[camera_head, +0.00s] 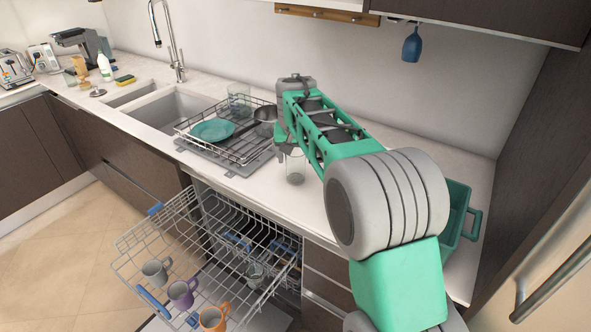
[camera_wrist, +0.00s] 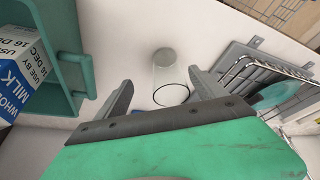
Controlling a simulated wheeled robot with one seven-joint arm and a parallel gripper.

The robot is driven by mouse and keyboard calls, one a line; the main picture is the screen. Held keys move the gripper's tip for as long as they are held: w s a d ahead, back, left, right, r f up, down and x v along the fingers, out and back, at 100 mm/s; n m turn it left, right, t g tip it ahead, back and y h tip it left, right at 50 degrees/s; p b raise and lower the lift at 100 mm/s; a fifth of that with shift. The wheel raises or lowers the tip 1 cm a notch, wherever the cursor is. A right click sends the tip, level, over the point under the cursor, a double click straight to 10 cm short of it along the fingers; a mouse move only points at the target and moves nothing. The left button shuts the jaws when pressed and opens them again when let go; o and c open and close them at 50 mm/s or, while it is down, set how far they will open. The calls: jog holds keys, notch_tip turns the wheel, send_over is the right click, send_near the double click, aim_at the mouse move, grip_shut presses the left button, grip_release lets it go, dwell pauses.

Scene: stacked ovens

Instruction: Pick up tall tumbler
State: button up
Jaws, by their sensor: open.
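A clear, tall glass tumbler (camera_head: 295,168) stands on the white counter, right of the dish rack. In the wrist view the tumbler (camera_wrist: 169,78) shows between my two fingers, ahead of the palm, with free space on both sides. My gripper (camera_head: 284,143) is open and empty, close by the tumbler, and partly hides its upper part in the head view. In the wrist view the fingers of my gripper (camera_wrist: 160,82) are spread wide. I cannot tell the exact height of the fingertips against the rim.
A wire dish rack (camera_head: 243,148) holds a teal plate (camera_head: 212,130), a ladle and another clear glass (camera_head: 239,99). A green crate (camera_head: 458,212) with a milk carton (camera_wrist: 27,70) stands right. The open dishwasher rack (camera_head: 165,250) holds several mugs.

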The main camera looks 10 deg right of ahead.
aim_at(296, 164)
jog(key=w, duration=0.1)
jog(key=w+f, duration=0.1)
jog(key=shift+w+a, duration=0.1)
jog(key=shift+w, duration=0.2)
jog(key=p+x, duration=0.1)
jog(key=x, duration=0.6)
jog(key=shift+a+f, duration=0.1)
jog(key=shift+f, duration=0.2)
jog(key=c, duration=1.7)
jog(key=shift+r, duration=0.1)
jog(key=shift+c, duration=0.2)
jog(key=shift+w+r, duration=0.1)
jog(key=shift+r, duration=0.4)
jog(key=v, duration=0.2)
jog(key=shift+w+r+b, duration=0.1)
jog(key=shift+r+b, duration=0.25)
jog(key=shift+r, duration=0.1)
jog(key=s+r, duration=0.1)
jog(key=s+a+r, duration=0.1)
jog(key=r, duration=0.1)
jog(key=s+r+b, duration=0.1)
jog(key=shift+s+a+r, duration=0.25)
jog(key=shift+s+r, duration=0.05)
jog(key=shift+s, duration=0.1)
jog(key=s+a+r+b, duration=0.1)
jog(key=s+a+r, duration=0.2)
jog(key=s, duration=0.6)
jog(key=shift+a+r+b, duration=0.15)
jog(key=shift+r+b, duration=0.15)
jog(key=shift+r, duration=0.5)
